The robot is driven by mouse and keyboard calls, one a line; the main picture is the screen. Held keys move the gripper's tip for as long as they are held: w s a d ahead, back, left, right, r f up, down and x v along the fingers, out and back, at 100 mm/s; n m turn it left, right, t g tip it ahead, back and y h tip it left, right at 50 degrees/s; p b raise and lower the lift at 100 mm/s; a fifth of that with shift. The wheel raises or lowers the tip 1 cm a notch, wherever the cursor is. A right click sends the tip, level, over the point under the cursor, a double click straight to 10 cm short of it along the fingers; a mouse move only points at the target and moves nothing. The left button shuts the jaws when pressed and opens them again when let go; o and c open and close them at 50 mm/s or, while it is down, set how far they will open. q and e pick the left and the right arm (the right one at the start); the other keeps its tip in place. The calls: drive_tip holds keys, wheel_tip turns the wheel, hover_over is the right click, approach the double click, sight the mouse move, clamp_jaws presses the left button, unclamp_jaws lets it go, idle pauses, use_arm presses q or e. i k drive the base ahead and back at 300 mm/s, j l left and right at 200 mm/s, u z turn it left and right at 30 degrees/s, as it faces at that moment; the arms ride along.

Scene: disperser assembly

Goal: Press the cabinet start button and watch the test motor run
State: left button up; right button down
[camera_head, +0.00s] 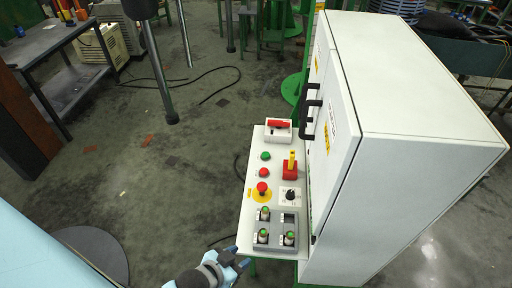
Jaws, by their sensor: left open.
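The white cabinet (410,130) stands at the right, with a black handle on its door. A light control panel (249,214) juts out from its left side. On the panel a green button (265,156) sits above a red button (264,172). Lower down are a red mushroom button (262,188) on a yellow disc, a black knob (291,195) and grey modules (277,247) with several green-topped parts. I cannot tell any label reading start. My left gripper (239,257) is open and empty, just off the panel's lower left corner. My right gripper is not in view. I cannot identify a test motor.
A red switch (279,124) in a white box and a red-and-yellow lever (290,167) rise from the panel. A dark workbench (45,42) and a beige machine (100,44) stand at the upper left. The floor left of the panel is mostly open, with a black cable (215,72).

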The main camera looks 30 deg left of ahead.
sight(266, 155)
drive_tip(key=i+j, duration=0.1)
drive_tip(key=j, duration=0.35)
drive_tip(key=i+j, duration=0.1)
drive_tip(key=j, duration=0.35)
drive_tip(key=i+j, duration=0.1)
drive_tip(key=j, duration=0.35)
drive_tip(key=i+j, duration=0.1)
drive_tip(key=j, duration=0.35)
drive_tip(key=i+j, duration=0.1)
drive_tip(key=j, duration=0.35)
drive_tip(key=i+j, duration=0.1)
drive_tip(key=j, duration=0.4)
drive_tip(key=i+j, duration=0.1)
drive_tip(key=j, duration=0.35)
drive_tip(key=i+j, duration=0.1)
drive_tip(key=j, duration=0.35)
